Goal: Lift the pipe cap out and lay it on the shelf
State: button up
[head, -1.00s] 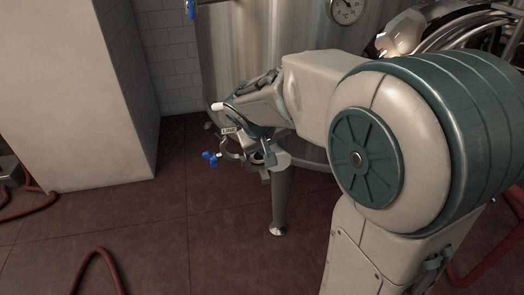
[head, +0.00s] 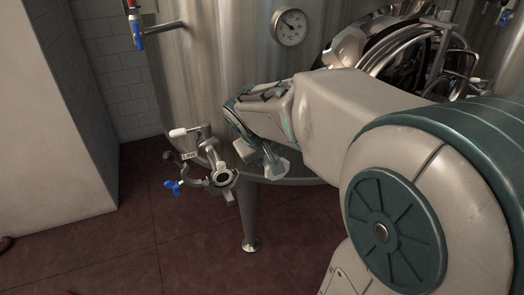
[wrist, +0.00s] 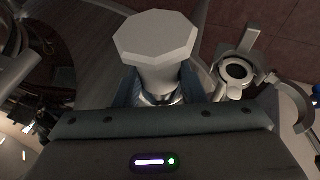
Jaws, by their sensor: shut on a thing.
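My gripper (head: 262,158) is shut on the pipe cap, a pale grey piece with a broad eight-sided face. The pipe cap (wrist: 156,40) shows between the fingers in the wrist view, and partly under the gripper in the head view (head: 277,169). The cap is off the pipe. The open pipe end (head: 222,178) is to the left of the gripper, with a dark round mouth; it also shows in the wrist view (wrist: 237,70). An opened clamp (head: 187,172) with a blue wing nut (head: 173,187) hangs beside it. I cannot make out a shelf.
A large steel tank (head: 215,60) with a gauge (head: 290,27) stands close behind the gripper. A blue-handled valve (head: 137,32) is at upper left. A tank leg (head: 249,215) stands below. A white wall block (head: 50,120) is at left; the red floor between is clear.

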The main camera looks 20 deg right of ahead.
jog(key=shift+r+p, duration=2.55)
jog(key=shift+r, duration=1)
